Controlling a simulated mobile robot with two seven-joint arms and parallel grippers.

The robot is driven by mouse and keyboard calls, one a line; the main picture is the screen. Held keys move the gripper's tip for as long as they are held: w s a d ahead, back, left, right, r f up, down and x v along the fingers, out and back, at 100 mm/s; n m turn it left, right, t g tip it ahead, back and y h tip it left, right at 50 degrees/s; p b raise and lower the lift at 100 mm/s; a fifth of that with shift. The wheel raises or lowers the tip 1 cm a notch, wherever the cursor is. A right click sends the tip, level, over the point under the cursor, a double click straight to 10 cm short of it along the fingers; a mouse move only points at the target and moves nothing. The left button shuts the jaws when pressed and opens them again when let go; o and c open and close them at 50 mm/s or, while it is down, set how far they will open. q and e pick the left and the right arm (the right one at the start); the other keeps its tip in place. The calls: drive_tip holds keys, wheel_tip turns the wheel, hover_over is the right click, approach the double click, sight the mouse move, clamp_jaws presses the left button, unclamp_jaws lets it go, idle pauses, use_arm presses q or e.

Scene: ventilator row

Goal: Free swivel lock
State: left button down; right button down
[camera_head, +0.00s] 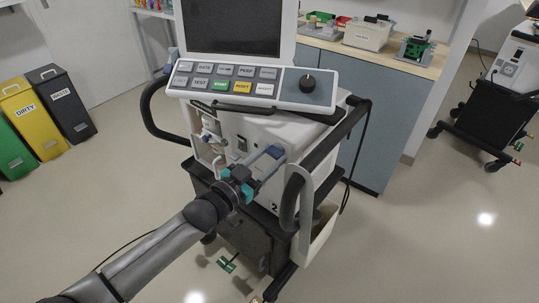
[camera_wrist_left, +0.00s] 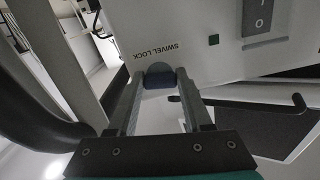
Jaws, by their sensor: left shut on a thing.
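The ventilator (camera_head: 272,135) stands on a cart, with its screen and button panel (camera_head: 250,84) on top. In the left wrist view its white front face carries the label "SWIVEL LOCK" (camera_wrist_left: 156,50). Just below that label is a dark blue knob (camera_wrist_left: 160,78), the swivel lock, with a grey rounded part above it. My left gripper (camera_wrist_left: 160,90) is shut on the knob, one finger on each side. In the head view this left gripper (camera_head: 256,168) reaches the front of the ventilator, and its fingers partly hide the knob. My right gripper is not in view.
Black curved handles (camera_head: 152,112) flank the ventilator on both sides. A blue-grey cabinet with a wooden top (camera_head: 385,60) stands behind, holding several devices. Bins (camera_head: 66,104) stand at the left, and another cart (camera_head: 497,112) at the far right. The floor between is clear.

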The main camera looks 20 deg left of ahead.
use_arm(q)
drive_tip(key=shift+r+m+p, duration=0.1)
drive_tip(key=shift+m+p, duration=0.3)
drive_tip(key=shift+m, duration=0.5)
drive_tip(key=m+p, duration=0.1)
drive_tip(key=m, duration=0.6)
drive_tip(key=m+p, duration=0.1)
drive_tip(key=m, duration=0.6)
drive_tip(key=shift+a+r, duration=0.1)
drive_tip(key=shift+a, duration=0.1)
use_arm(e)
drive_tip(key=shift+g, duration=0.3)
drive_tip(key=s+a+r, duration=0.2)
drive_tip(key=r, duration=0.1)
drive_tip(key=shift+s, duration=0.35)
use_arm(q)
drive_tip(key=shift+m, duration=0.3)
drive_tip(key=shift+c, duration=1.6)
unclamp_jaws()
drive_tip(key=shift+w, duration=0.1)
drive_tip(key=p+v, duration=0.1)
drive_tip(key=v, duration=1.4)
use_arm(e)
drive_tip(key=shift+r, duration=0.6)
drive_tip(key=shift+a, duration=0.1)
